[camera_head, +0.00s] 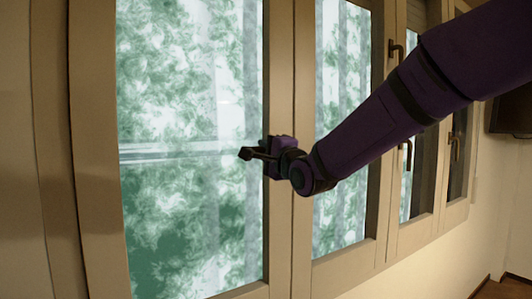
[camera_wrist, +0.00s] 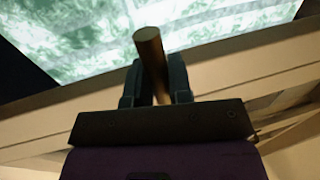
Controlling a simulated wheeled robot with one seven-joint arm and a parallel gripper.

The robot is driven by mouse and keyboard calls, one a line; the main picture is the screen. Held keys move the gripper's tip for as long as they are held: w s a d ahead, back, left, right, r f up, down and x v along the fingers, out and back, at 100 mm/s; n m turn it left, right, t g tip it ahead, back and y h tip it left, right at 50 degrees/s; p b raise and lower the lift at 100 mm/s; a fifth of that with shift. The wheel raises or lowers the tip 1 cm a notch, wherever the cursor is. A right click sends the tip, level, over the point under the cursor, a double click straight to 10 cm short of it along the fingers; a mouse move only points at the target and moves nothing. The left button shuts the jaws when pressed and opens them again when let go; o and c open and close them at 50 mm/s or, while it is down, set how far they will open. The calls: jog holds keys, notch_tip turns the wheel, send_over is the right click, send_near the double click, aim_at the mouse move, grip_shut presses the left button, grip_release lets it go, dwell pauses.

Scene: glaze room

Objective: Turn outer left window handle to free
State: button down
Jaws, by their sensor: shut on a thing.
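The window handle (camera_wrist: 149,50) is a brown round bar in the wrist view. It stands between the two dark fingers of my gripper (camera_wrist: 155,82), which are shut on it, and its end sticks out past the fingertips. In the head view my gripper (camera_head: 260,153) is at the stile between the two left window panes. There, the gripper and wrist hide most of the handle, and I cannot tell its angle. The left window sash (camera_head: 282,90) looks flush with its frame.
More handles sit on the windows to the right: an upper one (camera_head: 395,48), a lower one (camera_head: 408,153) and a farther one (camera_head: 455,148). My arm crosses in front of the second pane. Wall lies below the windows; a dark panel (camera_head: 511,112) is at far right.

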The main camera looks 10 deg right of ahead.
dwell(0.3)
jog(key=c, duration=1)
grip_release()
jog(key=shift+c, duration=0.2)
jog(key=shift+s, duration=0.1)
jog(key=v, duration=1)
jog(key=shift+s, duration=0.3)
jog(key=shift+d+f, duration=0.15)
jog(key=shift+d, duration=0.1)
